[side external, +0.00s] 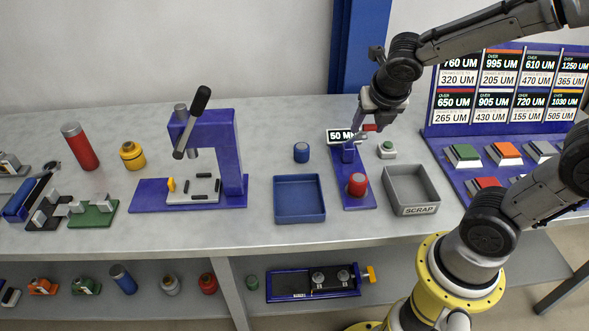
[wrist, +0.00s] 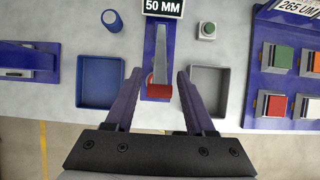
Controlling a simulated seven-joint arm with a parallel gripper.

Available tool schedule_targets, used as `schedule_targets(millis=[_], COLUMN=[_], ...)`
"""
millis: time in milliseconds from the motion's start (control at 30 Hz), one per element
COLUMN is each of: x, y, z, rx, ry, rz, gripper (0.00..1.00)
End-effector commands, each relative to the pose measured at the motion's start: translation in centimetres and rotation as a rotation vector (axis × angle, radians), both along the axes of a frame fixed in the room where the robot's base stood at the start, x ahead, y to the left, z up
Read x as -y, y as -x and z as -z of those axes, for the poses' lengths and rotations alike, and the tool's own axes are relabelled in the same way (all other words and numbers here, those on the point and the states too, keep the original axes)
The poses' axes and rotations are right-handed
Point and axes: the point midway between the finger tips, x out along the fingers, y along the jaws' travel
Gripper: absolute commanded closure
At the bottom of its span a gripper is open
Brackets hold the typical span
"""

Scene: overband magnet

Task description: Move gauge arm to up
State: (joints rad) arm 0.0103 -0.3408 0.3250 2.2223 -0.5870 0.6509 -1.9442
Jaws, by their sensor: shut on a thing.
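The gauge stand (side external: 348,155) is blue, with a display reading 50 MM (side external: 344,136) at its top. The gauge arm shows in the wrist view as a grey tapering bar (wrist: 160,50) with a red end (wrist: 160,84). In the side view its red end (side external: 371,127) is at about the display's height, just right of it. My gripper (side external: 369,122) is at this red end and shut on it. The wrist view shows one finger on each side of the arm. The fingers hide part of the arm in the side view, and its exact tilt is hard to tell.
A red knobbed piece (side external: 357,185) stands on the front of the gauge base. A blue tray (side external: 299,219) is to the left and a grey SCRAP tray (side external: 414,210) to the right. A blue cylinder (side external: 301,152) and a green button (side external: 387,149) stand nearby.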

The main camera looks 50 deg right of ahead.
Motion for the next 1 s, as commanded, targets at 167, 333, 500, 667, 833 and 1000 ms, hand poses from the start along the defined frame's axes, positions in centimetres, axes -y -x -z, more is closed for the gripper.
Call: schedule_targets(millis=[167, 333, 500, 667, 833, 1000], x=[0.2, 0.2, 0.3, 0.9, 1.6, 2.2], y=[-0.4, -0.4, -0.5, -1.0, -1.7, -2.3], z=[-0.6, -0.6, -0.7, -1.2, -1.7, -2.2], rx=[0.008, 0.009, 0.009, 0.008, 0.008, 0.006], ry=[0.001, 0.001, 0.001, 0.000, 0.002, 0.001], rz=[-0.002, -0.002, -0.001, 0.002, 0.000, 0.001], gripper=[1.00, 1.00, 1.00, 1.00, 1.00, 1.00])
